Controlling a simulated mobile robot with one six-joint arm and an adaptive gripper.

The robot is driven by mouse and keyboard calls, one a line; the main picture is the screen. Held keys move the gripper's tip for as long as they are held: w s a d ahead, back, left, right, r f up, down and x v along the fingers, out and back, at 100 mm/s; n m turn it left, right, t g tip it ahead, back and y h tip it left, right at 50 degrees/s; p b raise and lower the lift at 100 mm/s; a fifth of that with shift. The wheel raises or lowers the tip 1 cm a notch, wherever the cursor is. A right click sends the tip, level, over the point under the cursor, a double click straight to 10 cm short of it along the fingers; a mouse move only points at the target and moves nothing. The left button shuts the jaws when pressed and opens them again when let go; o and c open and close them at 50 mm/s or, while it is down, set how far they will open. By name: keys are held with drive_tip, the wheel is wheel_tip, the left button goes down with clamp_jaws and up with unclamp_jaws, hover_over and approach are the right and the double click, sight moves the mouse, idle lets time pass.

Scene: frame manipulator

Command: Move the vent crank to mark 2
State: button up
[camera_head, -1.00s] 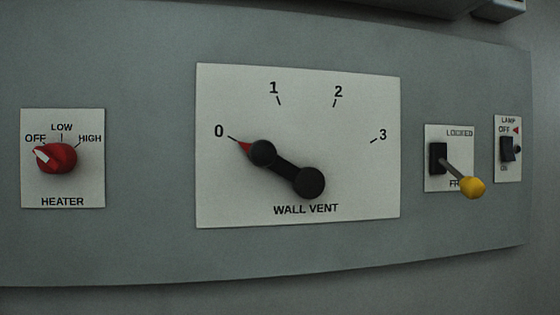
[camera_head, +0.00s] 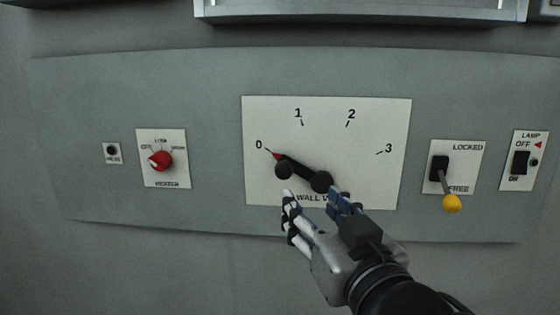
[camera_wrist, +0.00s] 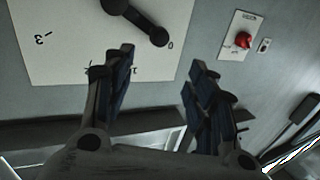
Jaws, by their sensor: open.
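The vent crank (camera_head: 300,171) is a black arm on the white wall vent plate (camera_head: 370,130). Its red pointer tip is at 0; mark 2 (camera_head: 351,114) is at the upper right of the dial. The crank's round hub is at its lower right and its black knob (camera_head: 283,169) at the 0 end. My gripper (camera_head: 312,197) is open and empty, its fingertips appearing just below the crank in the head view. In the wrist view my gripper (camera_wrist: 158,75) is open, with the crank (camera_wrist: 140,23) beyond the fingertips, apart from them.
A lever with a yellow knob (camera_head: 452,203) on the right plate points down toward FREE. Further right is the lamp switch (camera_head: 521,162). Left of the dial is the red heater knob (camera_head: 161,160) and a small plate (camera_head: 112,153). A ledge (camera_head: 365,12) juts out above the panel.

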sight(287, 173)
drive_tip(key=p+x, duration=0.3)
drive_tip(key=x, duration=1.4)
drive_tip(key=shift+f, duration=0.15)
drive_tip(key=shift+d, duration=0.1)
clamp_jaws()
